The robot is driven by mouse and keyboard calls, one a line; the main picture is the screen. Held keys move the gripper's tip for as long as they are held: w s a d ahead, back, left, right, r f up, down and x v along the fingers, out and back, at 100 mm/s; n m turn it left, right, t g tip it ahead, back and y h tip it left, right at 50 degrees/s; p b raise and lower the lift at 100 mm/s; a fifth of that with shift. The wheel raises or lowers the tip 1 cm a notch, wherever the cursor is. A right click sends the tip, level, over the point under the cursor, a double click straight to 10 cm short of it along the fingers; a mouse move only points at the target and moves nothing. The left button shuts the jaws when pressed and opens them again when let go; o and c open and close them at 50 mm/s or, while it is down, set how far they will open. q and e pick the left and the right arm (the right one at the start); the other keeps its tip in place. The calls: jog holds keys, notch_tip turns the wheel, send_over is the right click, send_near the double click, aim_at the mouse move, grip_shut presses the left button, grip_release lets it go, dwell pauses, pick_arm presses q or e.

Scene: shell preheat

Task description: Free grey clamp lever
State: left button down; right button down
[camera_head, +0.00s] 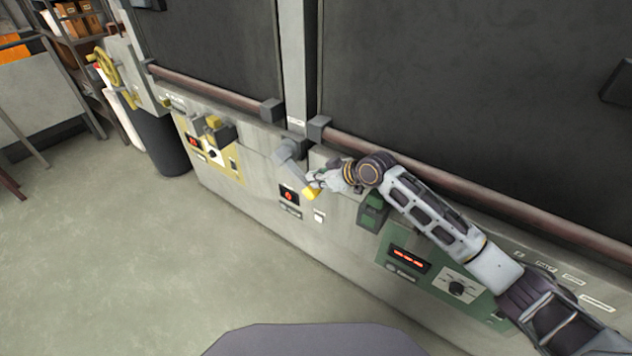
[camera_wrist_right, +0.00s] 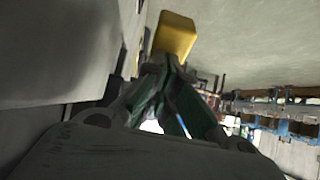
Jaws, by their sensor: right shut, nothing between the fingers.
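The grey clamp lever (camera_head: 287,152) is on the front panel, below the post between the two dark doors. It slants down to the right towards a yellow block (camera_head: 311,193). I cannot tell whether block and lever are joined. My right gripper (camera_head: 318,181) is shut and empty, with its tips at the yellow block, just right of the lever's lower part. In the right wrist view the yellow block (camera_wrist_right: 175,36) is just beyond the closed fingertips (camera_wrist_right: 166,66); contact is unclear. My left gripper is not in view.
A yellow panel (camera_head: 229,168) with a grey and yellow lever is further left. A green panel (camera_head: 420,279) with a red display and knob is below my right arm. Brown rails (camera_head: 215,88) run along the doors. Open floor (camera_head: 110,260) is at left.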

notch_tip(320, 180, up, 9)
dwell(0.5)
jog(key=shift+s, duration=0.1)
dwell(0.3)
